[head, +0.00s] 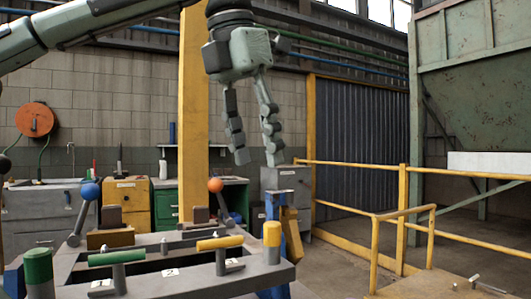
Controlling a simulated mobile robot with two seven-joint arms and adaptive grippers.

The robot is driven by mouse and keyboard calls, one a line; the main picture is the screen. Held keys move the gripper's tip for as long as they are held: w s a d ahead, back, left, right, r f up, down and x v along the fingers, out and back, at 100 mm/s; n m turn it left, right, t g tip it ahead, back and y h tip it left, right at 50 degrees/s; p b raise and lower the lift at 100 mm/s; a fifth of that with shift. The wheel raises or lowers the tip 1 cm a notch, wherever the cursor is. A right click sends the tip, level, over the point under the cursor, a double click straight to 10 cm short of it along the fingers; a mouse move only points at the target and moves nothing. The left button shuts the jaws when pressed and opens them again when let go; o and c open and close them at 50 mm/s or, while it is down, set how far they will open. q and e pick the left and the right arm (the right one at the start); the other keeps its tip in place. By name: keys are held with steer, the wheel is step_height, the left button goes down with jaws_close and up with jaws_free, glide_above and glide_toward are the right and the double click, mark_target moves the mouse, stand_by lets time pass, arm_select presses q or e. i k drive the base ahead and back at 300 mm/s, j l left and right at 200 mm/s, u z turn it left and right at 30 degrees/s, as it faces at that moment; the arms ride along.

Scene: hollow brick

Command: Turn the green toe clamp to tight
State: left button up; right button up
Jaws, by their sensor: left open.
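The green toe clamp appears to be the T-handle with a green bar (117,257) on a grey post, at the front left of the grey fixture (190,285). Its bar lies roughly level, left to right. A matching T-handle with a yellow bar (219,242) stands to its right. A green-topped post (38,265) stands at the front left corner. My left gripper (258,157) hangs from above with its fingers pointing down, open and empty. In the picture it is above and right of the green bar, well apart from it. My right gripper is not in view.
A blue-ball lever (91,191) and an orange-ball lever (216,185) rise from the fixture's back. A yellow-topped post (271,235) stands at its right end. Yellow railings (403,220) stand at right, a yellow column (193,100) behind. Air above the T-handles is clear.

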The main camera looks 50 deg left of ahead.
mark_target(118, 259)
steer(key=k+l, duration=0.35)
steer(key=l, duration=0.15)
steer(key=k+l, duration=0.75)
steer(key=l, duration=0.25)
